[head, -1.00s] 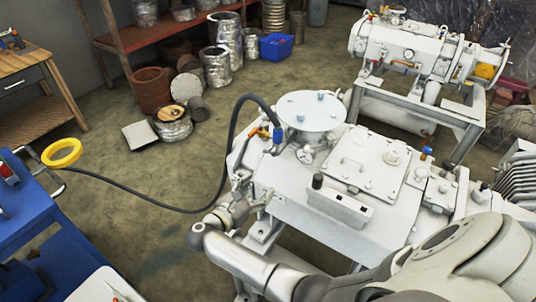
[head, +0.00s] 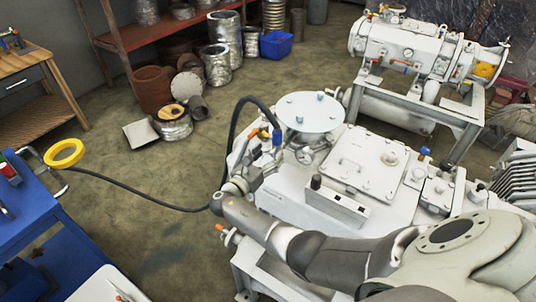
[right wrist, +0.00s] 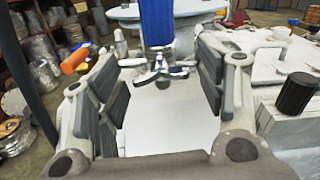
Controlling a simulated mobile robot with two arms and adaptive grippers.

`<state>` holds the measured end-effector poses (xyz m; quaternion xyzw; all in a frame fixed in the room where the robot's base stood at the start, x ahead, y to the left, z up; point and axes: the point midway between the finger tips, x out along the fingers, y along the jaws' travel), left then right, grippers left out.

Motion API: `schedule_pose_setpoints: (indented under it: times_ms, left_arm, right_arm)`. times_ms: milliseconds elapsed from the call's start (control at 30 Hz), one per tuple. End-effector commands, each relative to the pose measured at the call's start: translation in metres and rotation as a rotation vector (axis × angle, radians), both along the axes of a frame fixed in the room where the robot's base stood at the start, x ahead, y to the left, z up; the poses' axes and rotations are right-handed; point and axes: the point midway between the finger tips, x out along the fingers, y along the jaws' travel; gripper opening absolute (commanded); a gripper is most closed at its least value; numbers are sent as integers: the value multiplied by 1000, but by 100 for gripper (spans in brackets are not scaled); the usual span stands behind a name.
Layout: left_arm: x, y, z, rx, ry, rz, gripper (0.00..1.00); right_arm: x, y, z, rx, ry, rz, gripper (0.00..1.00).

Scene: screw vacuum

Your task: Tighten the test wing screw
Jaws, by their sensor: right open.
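The vacuum machine (head: 335,205) is a white unit with a round flange on top. In the right wrist view, a small metal wing-shaped screw (right wrist: 160,73) stands between my fingers, just below a blue fitting (right wrist: 156,22). My right gripper (right wrist: 160,88) is open, with one dark-padded finger on each side of the screw; the pads look apart from it. In the head view, my right gripper (head: 262,164) is at the machine's left end, near the blue fitting (head: 277,138). The screw cannot be made out there. My left gripper is not in view.
An orange handle (right wrist: 75,61) is left of my fingers, and a black knob (right wrist: 295,94) to the right.

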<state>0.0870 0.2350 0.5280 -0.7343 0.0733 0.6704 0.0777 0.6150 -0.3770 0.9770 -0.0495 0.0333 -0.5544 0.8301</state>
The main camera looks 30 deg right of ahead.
Motion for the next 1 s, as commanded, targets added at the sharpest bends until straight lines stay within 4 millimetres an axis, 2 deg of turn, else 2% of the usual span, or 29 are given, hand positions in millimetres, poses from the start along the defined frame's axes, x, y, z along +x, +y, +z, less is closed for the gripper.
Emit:
schedule_pose_setpoints:
  times_ms: [300, 800, 1000]
  left_arm:
    - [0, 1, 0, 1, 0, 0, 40]
    - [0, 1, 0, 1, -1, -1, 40]
    - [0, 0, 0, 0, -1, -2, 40]
  right_arm:
    - [1, -2, 0, 1, 0, 0, 63]
    - [1, -2, 0, 1, 0, 1, 0]
    - [1, -2, -1, 3, -4, 1, 0]
